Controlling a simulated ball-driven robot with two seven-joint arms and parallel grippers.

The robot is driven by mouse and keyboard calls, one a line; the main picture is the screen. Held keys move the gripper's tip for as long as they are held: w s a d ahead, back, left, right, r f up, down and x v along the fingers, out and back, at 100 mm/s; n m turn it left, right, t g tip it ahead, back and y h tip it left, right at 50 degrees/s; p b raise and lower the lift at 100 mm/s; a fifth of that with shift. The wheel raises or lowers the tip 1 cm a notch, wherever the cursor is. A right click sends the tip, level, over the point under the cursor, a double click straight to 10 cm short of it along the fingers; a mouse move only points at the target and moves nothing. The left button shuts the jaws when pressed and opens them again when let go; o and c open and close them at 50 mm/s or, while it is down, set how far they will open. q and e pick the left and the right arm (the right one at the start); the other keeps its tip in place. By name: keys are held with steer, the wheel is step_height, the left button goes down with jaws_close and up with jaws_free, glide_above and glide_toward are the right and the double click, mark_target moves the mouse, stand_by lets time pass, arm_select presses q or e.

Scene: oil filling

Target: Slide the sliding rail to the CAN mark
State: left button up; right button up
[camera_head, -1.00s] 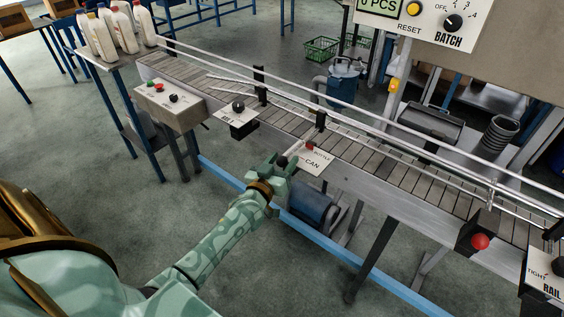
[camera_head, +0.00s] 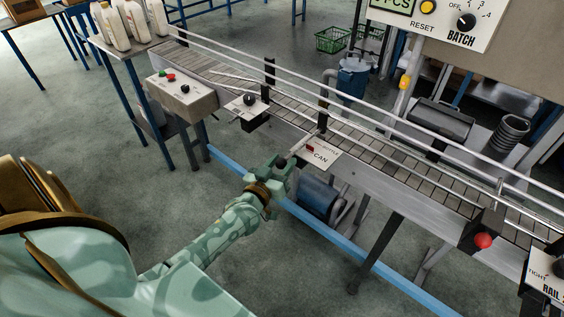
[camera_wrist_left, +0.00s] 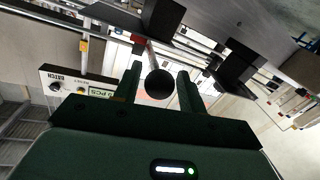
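The sliding rail's rod (camera_head: 298,144) sticks out from the conveyor's near side and ends in a black ball knob (camera_head: 282,161). A red pointer sits at the white label (camera_head: 322,158) marked BOTTLE and CAN. The pointer is close to both marks; which it meets exactly is too small to tell. My left gripper (camera_head: 280,169) is at the knob. In the left wrist view, the knob (camera_wrist_left: 160,84) lies between the two green fingers, with a narrow gap visible on each side. My right gripper is not in view.
The conveyor (camera_head: 375,155) with its guide rails runs across the picture. A control box (camera_head: 180,99), another knob plate (camera_head: 247,104) and a red button (camera_head: 484,241) are along its near side. White bottles (camera_head: 130,22) stand at the far left. A blue beam runs below.

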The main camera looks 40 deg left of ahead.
arm_select(q)
steer(key=shift+o, duration=0.3)
steer(key=shift+s, duration=0.1)
steer(key=s+d+p, duration=0.1)
steer(key=s+d, duration=0.1)
steer(key=s, duration=1.4)
steer(key=shift+s+a, duration=0.1)
steer(key=s+d+f+m+g+h, duration=0.15)
steer(key=s+f+g, duration=0.45)
steer(key=f, duration=0.7)
steer(key=s+d+f+m+g+h, duration=0.1)
steer(key=s+d+f+m+g, duration=0.15)
steer(key=s+f, duration=0.8)
steer(key=s+d+f+m+g+b, duration=0.2)
steer(key=s+f+g, duration=0.6)
steer(key=s+f, duration=0.6)
steer(key=shift+s+d+f+m, duration=0.4)
steer(key=shift+f+m, duration=0.3)
steer(key=shift+f, duration=0.75)
